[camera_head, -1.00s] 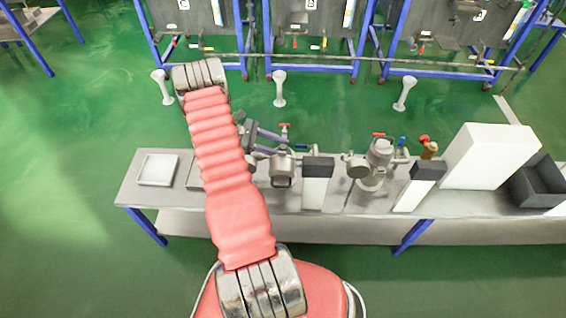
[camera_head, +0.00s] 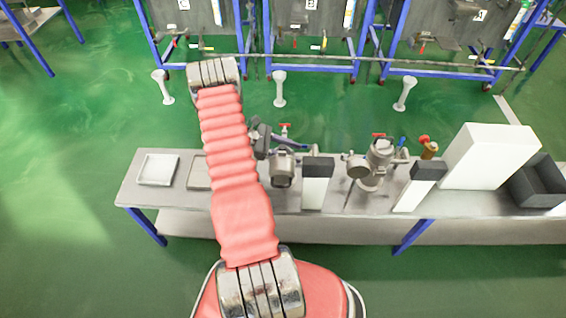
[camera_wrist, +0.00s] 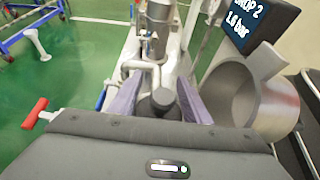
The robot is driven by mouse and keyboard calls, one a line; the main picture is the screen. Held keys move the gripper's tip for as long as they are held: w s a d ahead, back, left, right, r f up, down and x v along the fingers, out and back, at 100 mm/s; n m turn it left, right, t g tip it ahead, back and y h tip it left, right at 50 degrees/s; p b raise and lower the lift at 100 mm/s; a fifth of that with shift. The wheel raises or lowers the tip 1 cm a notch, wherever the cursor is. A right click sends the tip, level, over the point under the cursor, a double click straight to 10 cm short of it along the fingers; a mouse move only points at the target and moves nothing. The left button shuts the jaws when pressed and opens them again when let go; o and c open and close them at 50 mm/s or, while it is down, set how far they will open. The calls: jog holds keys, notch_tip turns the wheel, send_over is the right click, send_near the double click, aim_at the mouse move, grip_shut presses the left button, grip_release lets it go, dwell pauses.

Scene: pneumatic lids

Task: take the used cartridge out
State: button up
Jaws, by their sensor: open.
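My gripper (camera_wrist: 159,82) is open, its two purple fingers apart on either side of a dark grey round knob or cylinder (camera_wrist: 160,104). I cannot tell whether the fingers touch it, or whether it is the used cartridge. A hollow grey metal cup (camera_wrist: 262,108), perhaps an open lid, stands just right of the fingers in the wrist view. In the head view, the left metal housing (camera_head: 283,172) is on the bench, and my gripper (camera_head: 290,143) is at its back left, its fingers partly hidden. No cartridge can be made out there.
A dark display (camera_wrist: 245,22) reads 1.6 bar. A red valve handle (camera_wrist: 34,113) is at left. A second housing (camera_head: 378,158), white tray (camera_head: 146,181), partly covered tray (camera_head: 196,184), tall white box (camera_head: 490,155) and dark bin (camera_head: 540,185) are on the bench (camera_head: 250,208).

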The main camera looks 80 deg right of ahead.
jog(key=shift+c, duration=0.4)
jog(key=shift+f, duration=0.1)
grip_shut()
dwell(0.4)
